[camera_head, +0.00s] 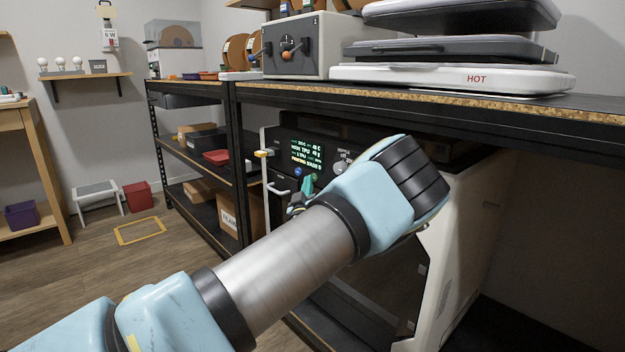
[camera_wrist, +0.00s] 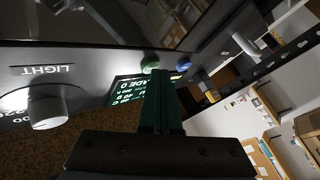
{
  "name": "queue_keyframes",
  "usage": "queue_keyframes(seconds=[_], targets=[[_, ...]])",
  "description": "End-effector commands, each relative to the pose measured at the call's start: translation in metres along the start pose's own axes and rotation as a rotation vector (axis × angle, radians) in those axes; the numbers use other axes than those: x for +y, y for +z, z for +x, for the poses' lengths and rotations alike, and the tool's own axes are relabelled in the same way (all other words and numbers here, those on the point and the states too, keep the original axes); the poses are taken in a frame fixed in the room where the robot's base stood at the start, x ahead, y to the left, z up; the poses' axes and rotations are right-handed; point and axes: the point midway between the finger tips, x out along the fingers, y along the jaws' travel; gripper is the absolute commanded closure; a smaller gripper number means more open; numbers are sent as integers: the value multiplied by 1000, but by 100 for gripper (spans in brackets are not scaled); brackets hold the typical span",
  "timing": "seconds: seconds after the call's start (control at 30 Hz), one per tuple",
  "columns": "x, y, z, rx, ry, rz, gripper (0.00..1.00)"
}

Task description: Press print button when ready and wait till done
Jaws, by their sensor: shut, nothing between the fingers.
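The printer (camera_head: 455,230) stands on the lower level of the black rack, with a dark front panel. Its lit screen (camera_head: 307,155) shows green text and one yellow line, too small to read surely; part of it shows in the wrist view (camera_wrist: 128,92). A green round button (camera_wrist: 150,64) and a blue one (camera_wrist: 183,64) sit beside the screen; the blue one also shows in the head view (camera_head: 298,172). My gripper (camera_head: 308,184) is shut and empty, its teal fingertips (camera_wrist: 163,73) close to the green button. I cannot tell whether they touch it. Button labels are not readable.
A knob marked LIGHT (camera_wrist: 46,106) is on the same panel. The rack top (camera_head: 400,98) overhangs the printer and carries a white machine marked HOT (camera_head: 455,79) and a grey control box (camera_head: 305,45). Open wooden floor (camera_head: 180,270) lies to the left.

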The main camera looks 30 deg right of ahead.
Motion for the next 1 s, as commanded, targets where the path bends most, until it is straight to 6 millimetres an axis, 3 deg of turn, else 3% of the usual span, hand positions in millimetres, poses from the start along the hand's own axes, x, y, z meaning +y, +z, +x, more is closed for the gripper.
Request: queue_keyframes(seconds=[1.0], targets=[[-16, -16, -21, 0, -2, 2, 100]])
